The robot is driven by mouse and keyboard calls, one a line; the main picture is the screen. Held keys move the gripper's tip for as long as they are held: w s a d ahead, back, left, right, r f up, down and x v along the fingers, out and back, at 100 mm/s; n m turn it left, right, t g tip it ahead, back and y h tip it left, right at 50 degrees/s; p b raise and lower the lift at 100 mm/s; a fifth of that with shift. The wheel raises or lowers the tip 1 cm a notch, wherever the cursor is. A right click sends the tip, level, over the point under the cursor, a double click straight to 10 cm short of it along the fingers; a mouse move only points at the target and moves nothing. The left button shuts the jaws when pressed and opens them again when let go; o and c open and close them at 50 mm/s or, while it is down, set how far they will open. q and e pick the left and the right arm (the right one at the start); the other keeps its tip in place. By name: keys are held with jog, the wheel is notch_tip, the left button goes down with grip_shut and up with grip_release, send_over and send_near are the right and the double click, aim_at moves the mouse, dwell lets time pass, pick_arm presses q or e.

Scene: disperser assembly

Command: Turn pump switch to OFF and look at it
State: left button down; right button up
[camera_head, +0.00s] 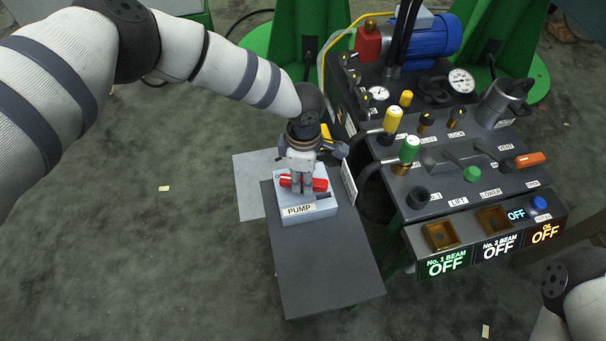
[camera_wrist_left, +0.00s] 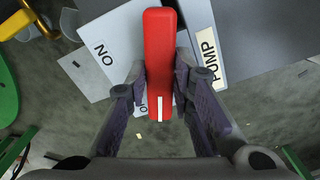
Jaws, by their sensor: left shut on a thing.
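The pump switch is a red bar handle (camera_head: 319,185) on a light grey box (camera_head: 300,209) labelled PUMP. My left gripper (camera_head: 301,186) comes down from above and is shut on the red handle. In the left wrist view the red handle (camera_wrist_left: 159,50) lies between the two fingers (camera_wrist_left: 160,103), its white pointer line at the lower end. An ON label (camera_wrist_left: 103,54) shows beside the handle, apart from the pointer. Another label by the pointer end (camera_wrist_left: 140,110) is mostly hidden by a finger. My right gripper is out of view.
The box sits on a dark grey stand (camera_head: 325,260). To its right is a control console (camera_head: 470,200) with several levers, gauges and lit OFF displays (camera_head: 447,262). A blue motor (camera_head: 430,38) stands behind. Open floor (camera_head: 170,250) lies at left.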

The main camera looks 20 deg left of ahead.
pick_arm(q)
jog(key=shift+n+p, duration=0.5)
jog(key=shift+n, duration=1.6)
jog(key=c, duration=1.4)
grip_release()
notch_tip(320, 180, up, 12)
